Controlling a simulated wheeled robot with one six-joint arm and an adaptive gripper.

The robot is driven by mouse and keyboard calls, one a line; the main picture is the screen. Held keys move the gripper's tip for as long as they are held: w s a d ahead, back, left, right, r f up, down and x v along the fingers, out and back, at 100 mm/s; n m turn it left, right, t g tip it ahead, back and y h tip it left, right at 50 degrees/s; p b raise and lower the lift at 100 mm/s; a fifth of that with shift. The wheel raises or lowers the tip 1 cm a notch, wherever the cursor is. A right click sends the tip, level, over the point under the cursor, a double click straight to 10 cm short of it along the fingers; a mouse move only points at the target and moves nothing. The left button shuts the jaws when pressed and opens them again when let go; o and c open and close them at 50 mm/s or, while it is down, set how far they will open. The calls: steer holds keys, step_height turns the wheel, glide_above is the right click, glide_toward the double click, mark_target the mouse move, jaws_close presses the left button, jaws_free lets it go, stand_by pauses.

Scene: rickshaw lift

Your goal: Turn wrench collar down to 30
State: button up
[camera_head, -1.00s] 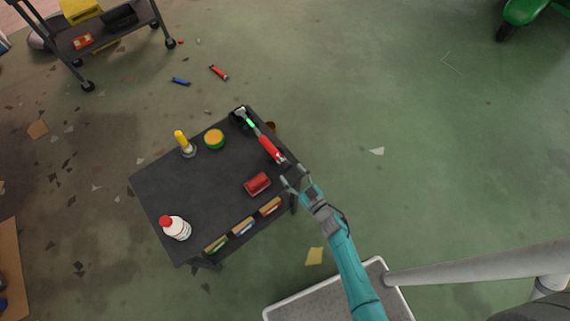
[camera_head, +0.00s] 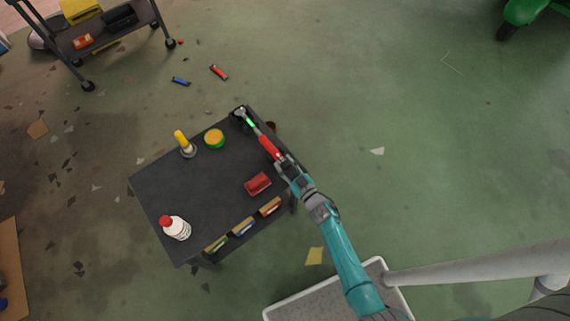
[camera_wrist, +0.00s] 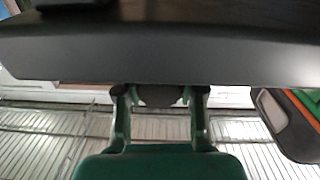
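The torque wrench (camera_head: 268,146) lies along the right edge of the dark cart top, with a red handle, a bright green band and a silver head. My gripper (camera_head: 284,164) is at the near end of the red handle in the head view. In the wrist view, my gripper (camera_wrist: 160,100) has its two fingers apart, one on each side of a dark rounded end (camera_wrist: 160,95). I see no clear grip on it. The collar's scale is too small to read, and the fingers partly hide the wrench's near end.
A dark edge (camera_wrist: 160,50) fills the upper wrist view.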

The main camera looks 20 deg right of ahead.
steer(key=shift+n, duration=0.3)
steer(key=n, duration=1.1)
steer(key=shift+f+n, duration=0.1)
steer(key=shift+n, duration=0.3)
stand_by(0.4)
steer(key=o, duration=1.2)
steer(key=shift+c, duration=0.2)
steer(key=shift+m, duration=0.3)
